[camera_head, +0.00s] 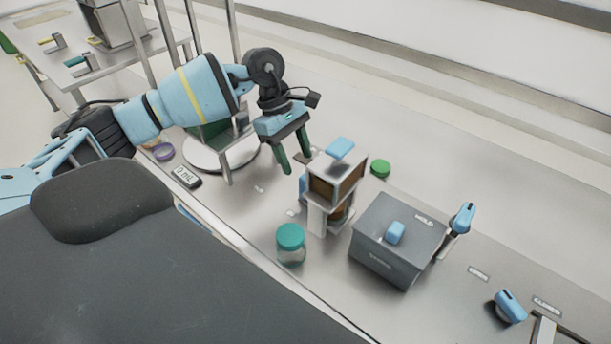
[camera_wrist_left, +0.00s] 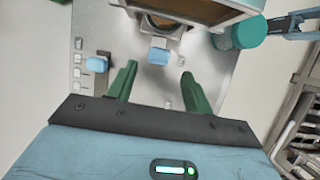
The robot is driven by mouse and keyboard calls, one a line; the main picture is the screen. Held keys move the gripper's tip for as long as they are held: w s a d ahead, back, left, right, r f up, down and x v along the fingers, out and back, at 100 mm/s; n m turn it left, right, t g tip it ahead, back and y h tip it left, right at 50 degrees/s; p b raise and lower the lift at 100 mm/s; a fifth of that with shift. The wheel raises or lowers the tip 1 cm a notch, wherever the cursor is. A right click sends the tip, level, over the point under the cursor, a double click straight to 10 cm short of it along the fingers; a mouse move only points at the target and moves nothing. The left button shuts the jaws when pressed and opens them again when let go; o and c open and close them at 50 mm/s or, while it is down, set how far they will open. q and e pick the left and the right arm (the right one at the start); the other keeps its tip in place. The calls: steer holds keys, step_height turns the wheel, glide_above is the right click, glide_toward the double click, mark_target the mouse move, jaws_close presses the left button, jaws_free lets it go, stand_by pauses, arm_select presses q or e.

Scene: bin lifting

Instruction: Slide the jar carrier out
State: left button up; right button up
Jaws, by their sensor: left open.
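The dispenser-like stand (camera_head: 337,176) has a box with a brown window, a blue top knob, and a brown jar low in its frame. A blue handle (camera_wrist_left: 158,56) sticks out at its base, on what looks like the jar carrier; it is mostly hidden in the head view. My left gripper (camera_head: 295,163) has dark green fingers and is open and empty, just left of the stand. In the left wrist view, the fingertips (camera_wrist_left: 159,68) lie either side of the blue handle's line; contact cannot be told. My right gripper is not in view.
A teal-lidded jar (camera_head: 290,243) stands in front of the stand. A green lid (camera_head: 380,168) lies behind it. A grey box (camera_head: 398,240) with a blue knob stands right, near blue levers (camera_head: 462,216). A small display (camera_head: 186,177) lies left.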

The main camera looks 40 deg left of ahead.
mark_target(303, 174)
arm_select(q)
steer(key=x, duration=0.6)
steer(key=shift+w+d+f+p, duration=0.15)
steer(key=shift+f+p, duration=0.15)
jaws_close()
